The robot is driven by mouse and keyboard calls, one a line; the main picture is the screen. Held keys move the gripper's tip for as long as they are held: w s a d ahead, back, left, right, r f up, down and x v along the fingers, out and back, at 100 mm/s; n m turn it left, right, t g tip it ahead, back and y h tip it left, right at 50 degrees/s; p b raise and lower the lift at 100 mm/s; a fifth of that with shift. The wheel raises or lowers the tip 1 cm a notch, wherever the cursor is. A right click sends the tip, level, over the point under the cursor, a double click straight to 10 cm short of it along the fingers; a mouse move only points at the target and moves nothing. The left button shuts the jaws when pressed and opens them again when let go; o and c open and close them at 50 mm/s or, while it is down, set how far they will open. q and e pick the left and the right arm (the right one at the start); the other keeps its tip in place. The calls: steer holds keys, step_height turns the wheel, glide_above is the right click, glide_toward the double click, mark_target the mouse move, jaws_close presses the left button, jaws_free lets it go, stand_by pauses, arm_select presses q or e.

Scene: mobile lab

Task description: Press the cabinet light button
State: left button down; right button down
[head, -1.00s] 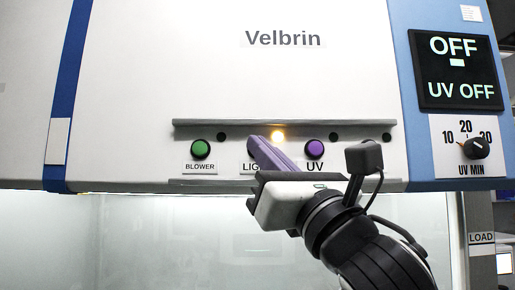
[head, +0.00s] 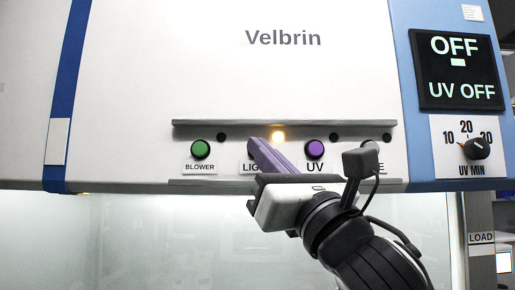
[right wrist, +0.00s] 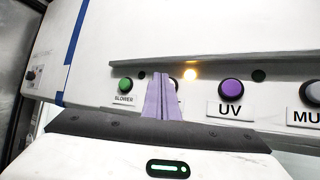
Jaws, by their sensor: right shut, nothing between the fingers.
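The cabinet (head: 200,80) marked Velbrin has a row of buttons on its lower front. The "LIG" label (head: 248,167) is partly covered by my right gripper (head: 253,143), whose purple fingers are shut and empty. The light button itself is hidden behind the fingers in the head view. In the right wrist view the fingertips (right wrist: 160,78) overlap the place between the green and UV buttons, with only a dark edge showing beside them. I cannot tell whether they touch the button. A small amber lamp (head: 278,136) glows just right of the tips.
The green BLOWER button (head: 200,149) is left of the fingers and the purple UV button (head: 314,148) is close on their right. A grey button (right wrist: 314,92) is farther right. A thin ledge (head: 290,123) runs above the row. The timer knob (head: 477,148) is at the right.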

steer(key=shift+w, duration=0.55)
stand_by(0.6)
steer(key=shift+s, duration=0.9)
steer(key=s, duration=0.5)
steer(key=shift+p, duration=0.35)
steer(key=shift+f, duration=0.1)
stand_by(0.4)
